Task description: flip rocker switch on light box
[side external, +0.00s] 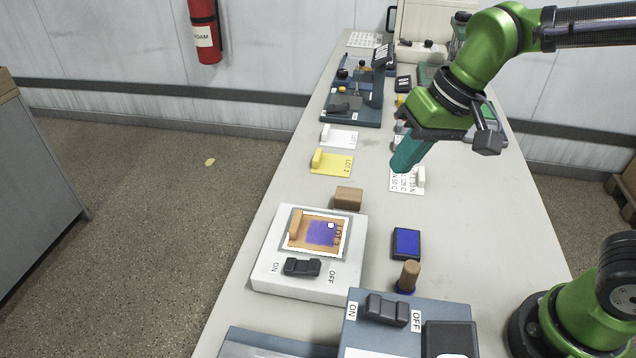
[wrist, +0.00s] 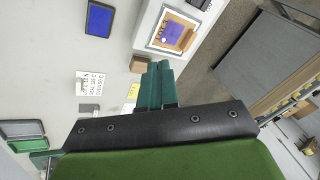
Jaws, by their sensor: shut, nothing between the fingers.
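The light box (side external: 262,277) is a white box at the front left of the table, with a lit panel on top. A paper sheet with an orange and purple picture (side external: 321,233) lies on the panel. The black rocker switch (side external: 302,267) sits on the box's near face edge, between ON and OFF labels. The light box (wrist: 144,38) also shows at the top of the wrist view, where its switch is mostly cut off. My gripper (side external: 398,168) has teal fingers, is shut and empty, and hangs above the table, behind and right of the box. Its fingertips (wrist: 159,64) show in the wrist view.
A grey-blue device (side external: 410,294) with another ON/OFF rocker (side external: 386,310) stands right in front of the light box. A wooden block (side external: 348,198), a blue ink pad (side external: 406,244) and a wooden-handled stamp (side external: 409,275) are nearby. Yellow (side external: 332,164) and white cards lie farther back.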

